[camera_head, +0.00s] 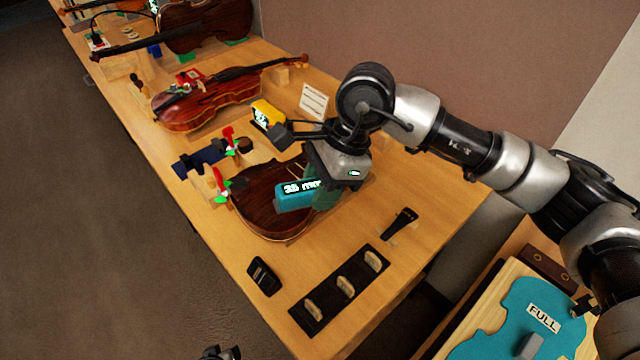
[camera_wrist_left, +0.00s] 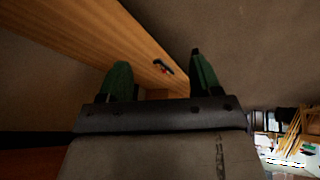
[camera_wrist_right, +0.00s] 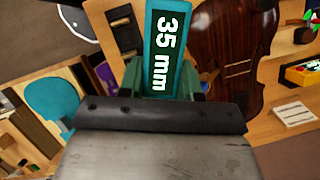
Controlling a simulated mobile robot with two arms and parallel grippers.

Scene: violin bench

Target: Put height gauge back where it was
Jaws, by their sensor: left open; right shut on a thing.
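The height gauge (camera_head: 297,194) is a teal block with a display reading 35 mm. My right gripper (camera_head: 326,192) is shut on it and holds it over the near violin body (camera_head: 262,208); whether it touches the violin I cannot tell. In the right wrist view the gauge (camera_wrist_right: 168,50) sits between the green fingers, with the violin (camera_wrist_right: 222,45) beside it. My left gripper (camera_wrist_left: 160,75) is open and empty; its fingers show in the left wrist view, with the bench edge beyond. Only a bit of my left arm shows at the head view's bottom edge.
A black strip with several pale pieces (camera_head: 343,287), a small black device (camera_head: 263,277) and a black tailpiece (camera_head: 400,224) lie near the bench's front end. A yellow device (camera_head: 267,114), a white card (camera_head: 314,101) and another violin (camera_head: 210,100) are farther back.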

